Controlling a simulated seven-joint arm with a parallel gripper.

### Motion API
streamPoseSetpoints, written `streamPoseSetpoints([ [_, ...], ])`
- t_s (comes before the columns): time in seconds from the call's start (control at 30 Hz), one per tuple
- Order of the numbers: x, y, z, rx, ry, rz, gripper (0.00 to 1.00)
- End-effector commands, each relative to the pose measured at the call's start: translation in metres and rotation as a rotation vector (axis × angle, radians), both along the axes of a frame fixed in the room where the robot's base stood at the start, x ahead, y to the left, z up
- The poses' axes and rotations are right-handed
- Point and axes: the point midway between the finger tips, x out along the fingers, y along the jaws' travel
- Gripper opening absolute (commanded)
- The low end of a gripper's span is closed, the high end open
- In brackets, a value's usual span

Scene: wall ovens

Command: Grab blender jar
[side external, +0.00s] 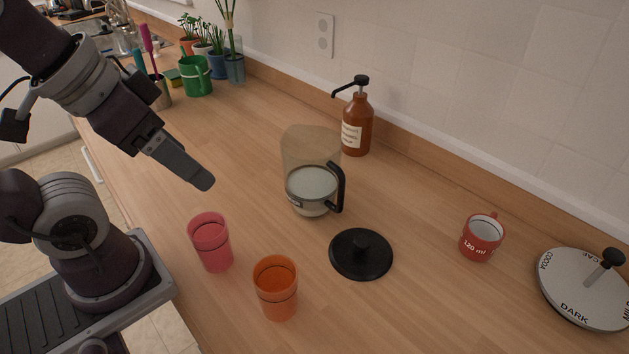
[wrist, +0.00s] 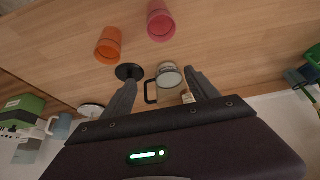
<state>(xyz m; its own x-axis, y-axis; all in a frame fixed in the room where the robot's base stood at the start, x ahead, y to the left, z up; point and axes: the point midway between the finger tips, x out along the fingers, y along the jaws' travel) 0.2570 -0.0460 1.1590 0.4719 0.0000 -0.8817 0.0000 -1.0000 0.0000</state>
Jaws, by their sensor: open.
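The blender jar (side external: 312,172) stands upright on the wooden counter, with a clear tan-tinted body and a black handle on its right in the side view. In the wrist view the jar (wrist: 169,77) shows between and beyond my fingers, with its handle to the left. My gripper (side external: 204,183) is up and left of the jar in the side view, empty and apart from it. In the wrist view my gripper (wrist: 160,82) has its two fingers spread wide.
A pink cup (side external: 211,242) and an orange cup (side external: 276,288) stand in front. A brown pump bottle (side external: 357,122) stands behind the jar near the wall. Potted plants (side external: 205,58) stand far back left.

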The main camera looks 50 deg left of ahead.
Motion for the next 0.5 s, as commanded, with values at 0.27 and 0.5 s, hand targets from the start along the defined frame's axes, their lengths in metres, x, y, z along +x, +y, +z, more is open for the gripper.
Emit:
streamPoseSetpoints([
  [0.27, 0.090, -0.017, 0.025, 0.031, 0.200, -0.131, 0.69],
  [0.5, 0.200, -0.054, -0.020, 0.082, 0.430, -0.291, 0.69],
])
